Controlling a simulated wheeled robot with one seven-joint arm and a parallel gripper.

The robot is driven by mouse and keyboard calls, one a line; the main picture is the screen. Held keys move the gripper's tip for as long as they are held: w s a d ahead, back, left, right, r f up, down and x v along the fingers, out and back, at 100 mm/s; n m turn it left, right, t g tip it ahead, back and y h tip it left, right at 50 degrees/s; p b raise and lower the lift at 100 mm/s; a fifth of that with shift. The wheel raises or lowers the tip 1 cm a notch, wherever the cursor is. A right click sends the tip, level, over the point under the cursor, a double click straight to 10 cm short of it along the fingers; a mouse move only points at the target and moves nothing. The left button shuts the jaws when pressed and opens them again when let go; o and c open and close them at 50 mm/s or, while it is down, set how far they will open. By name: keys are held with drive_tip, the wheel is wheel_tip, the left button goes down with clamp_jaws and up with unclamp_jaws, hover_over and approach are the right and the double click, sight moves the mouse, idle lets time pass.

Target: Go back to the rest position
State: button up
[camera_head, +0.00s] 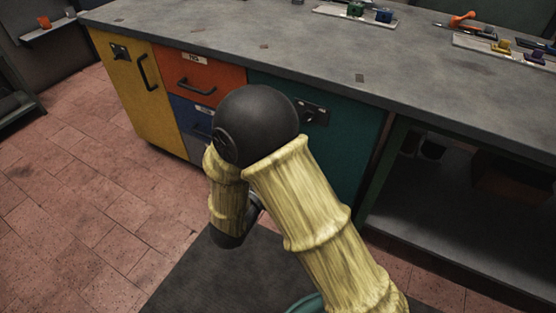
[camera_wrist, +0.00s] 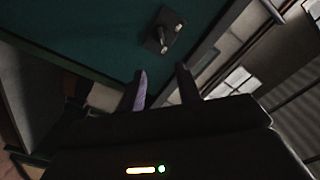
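My gripper (camera_wrist: 161,88) shows in the wrist view with its two fingers apart and nothing between them. In that view it faces a dark teal panel (camera_wrist: 75,32) with a small dark handle or latch (camera_wrist: 163,32) on it, just beyond the fingertips; I see no contact. In the head view my arm is folded in front of the workbench, and the gripper itself is hidden behind the arm. The teal cabinet door (camera_head: 345,140) in the head view has a dark latch (camera_head: 314,112) near its upper left and looks shut.
The grey workbench (camera_head: 300,50) runs across the back, with trays of small parts (camera_head: 355,14) and an orange-handled tool (camera_head: 462,18) on top. A yellow cabinet door (camera_head: 135,95) and an orange drawer (camera_head: 200,78) are at left. An open shelf (camera_head: 470,200) is at right. Floor at left is clear.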

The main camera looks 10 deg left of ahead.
idle(0.6)
drive_tip(key=w+d+n+g+y+p, duration=0.1)
drive_tip(key=w+d+n+g+y, duration=0.45)
drive_tip(key=d+n+y, duration=0.2)
drive_tip(key=s+d+r+n+g+h+p, duration=0.15)
drive_tip(key=s+d+n+g, duration=0.6)
drive_tip(key=s+d, duration=0.85)
wheel_tip(320, 180, up, 38)
drive_tip(key=m+g+p, duration=0.1)
drive_tip(key=p, duration=3.6)
drive_tip(key=shift+m+p, duration=0.3)
drive_tip(key=shift+m, duration=0.1)
